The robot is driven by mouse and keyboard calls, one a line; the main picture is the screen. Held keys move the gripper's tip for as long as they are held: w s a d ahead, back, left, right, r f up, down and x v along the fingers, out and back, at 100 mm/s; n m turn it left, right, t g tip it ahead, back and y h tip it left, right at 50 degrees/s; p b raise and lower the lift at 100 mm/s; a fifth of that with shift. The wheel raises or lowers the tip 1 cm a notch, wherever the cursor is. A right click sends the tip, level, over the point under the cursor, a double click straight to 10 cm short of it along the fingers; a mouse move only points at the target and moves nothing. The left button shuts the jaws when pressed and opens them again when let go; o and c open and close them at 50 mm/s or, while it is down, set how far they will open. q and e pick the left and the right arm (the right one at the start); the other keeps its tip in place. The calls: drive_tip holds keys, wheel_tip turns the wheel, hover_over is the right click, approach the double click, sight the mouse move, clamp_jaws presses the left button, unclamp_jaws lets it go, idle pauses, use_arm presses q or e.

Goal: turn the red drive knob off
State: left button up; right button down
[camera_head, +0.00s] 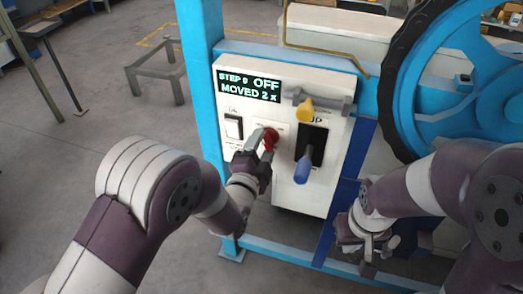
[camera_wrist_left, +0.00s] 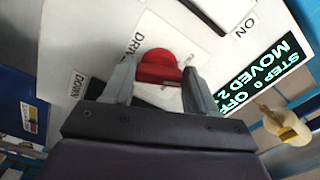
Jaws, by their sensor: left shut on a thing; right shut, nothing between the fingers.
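The red drive knob (camera_head: 271,137) is on the white control panel (camera_head: 290,190). It also shows in the left wrist view (camera_wrist_left: 158,68), beside the lettering "DRIVE". My left gripper (camera_head: 266,146) is shut on the knob, with one finger on each side of it in the wrist view. The display (camera_head: 250,86) on the panel reads "STEP 0 OFF" and "MOVED 2", with a last character I cannot read surely. My right gripper (camera_head: 368,250) is low at the right, in front of the blue frame, shut and empty, away from the knob.
A blue-handled lever (camera_head: 303,167) sits in a black slot just right of the knob. A yellow knob (camera_head: 305,108) is above it and a white rocker switch (camera_head: 233,127) is to the left. A blue wheel with a dark rim (camera_head: 403,90) stands at the right.

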use_arm(q)
drive_tip(key=shift+f+n+b, duration=0.2)
drive_tip(key=shift+n+b, duration=0.6)
drive_tip(key=shift+n, duration=1.3)
drive_tip(key=o, duration=1.1)
drive_tip(key=shift+c, duration=0.2)
drive_tip(key=shift+s+r, duration=0.1)
drive_tip(key=v, duration=1.2)
drive_tip(key=shift+s, duration=0.35)
